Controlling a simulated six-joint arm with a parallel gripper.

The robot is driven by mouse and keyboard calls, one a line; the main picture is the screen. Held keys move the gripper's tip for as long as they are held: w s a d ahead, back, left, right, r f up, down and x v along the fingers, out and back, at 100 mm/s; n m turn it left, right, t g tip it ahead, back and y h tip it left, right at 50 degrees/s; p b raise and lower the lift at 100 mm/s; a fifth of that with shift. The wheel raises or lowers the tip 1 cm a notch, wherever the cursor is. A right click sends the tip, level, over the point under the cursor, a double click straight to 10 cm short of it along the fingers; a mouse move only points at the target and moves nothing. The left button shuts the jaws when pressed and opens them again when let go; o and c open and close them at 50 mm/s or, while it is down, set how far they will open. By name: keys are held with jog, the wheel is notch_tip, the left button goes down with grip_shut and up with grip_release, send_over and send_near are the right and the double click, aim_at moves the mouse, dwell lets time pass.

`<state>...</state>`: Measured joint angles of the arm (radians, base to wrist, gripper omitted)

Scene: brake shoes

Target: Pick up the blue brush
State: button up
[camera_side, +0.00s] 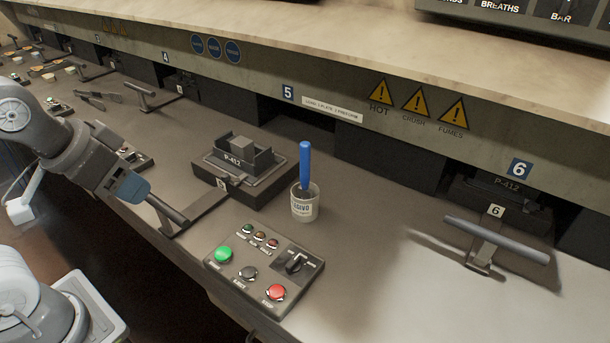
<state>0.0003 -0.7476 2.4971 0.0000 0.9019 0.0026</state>
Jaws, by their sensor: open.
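The blue brush (305,164) stands nearly upright in a small white cup (305,207) with dark lettering, near the middle of the bench. Its blue handle points up; its lower end is hidden inside the cup. My gripper (132,187) is at the left, over the front edge of the bench. It is open, and nothing shows held in it. It is well to the left of the brush and apart from it.
A dark fixture marked P-412 (240,167) stands just left of the cup. A bar handle (168,210) lies near my gripper. A button panel (262,264) is in front of the cup. Another bar handle (497,240) is at right. Bare bench lies right of the cup.

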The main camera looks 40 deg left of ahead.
jog(key=w+d+r+m+g, duration=0.1)
jog(key=w+d+r+m, duration=0.25)
jog(key=w, duration=0.35)
jog(key=w+d+r+m+g, duration=0.2)
jog(key=w+r+m, duration=0.15)
jog(key=w, duration=0.35)
jog(key=w+d+r+m+g, duration=0.1)
jog(key=w+d+r+m, duration=0.2)
jog(key=w, duration=0.4)
jog(key=m+g, duration=0.2)
jog(key=m, duration=0.3)
send_over(306, 143)
notch_tip(306, 143, down, 4)
jog(key=f, duration=0.7)
jog(key=shift+s+d+f, duration=0.15)
jog(key=shift+s+f, duration=0.1)
jog(key=shift+w+a+f, duration=0.1)
jog(key=shift+f, duration=1.3)
jog(key=shift+w+a+f, duration=0.1)
jog(key=shift+f, duration=1.25)
grip_shut()
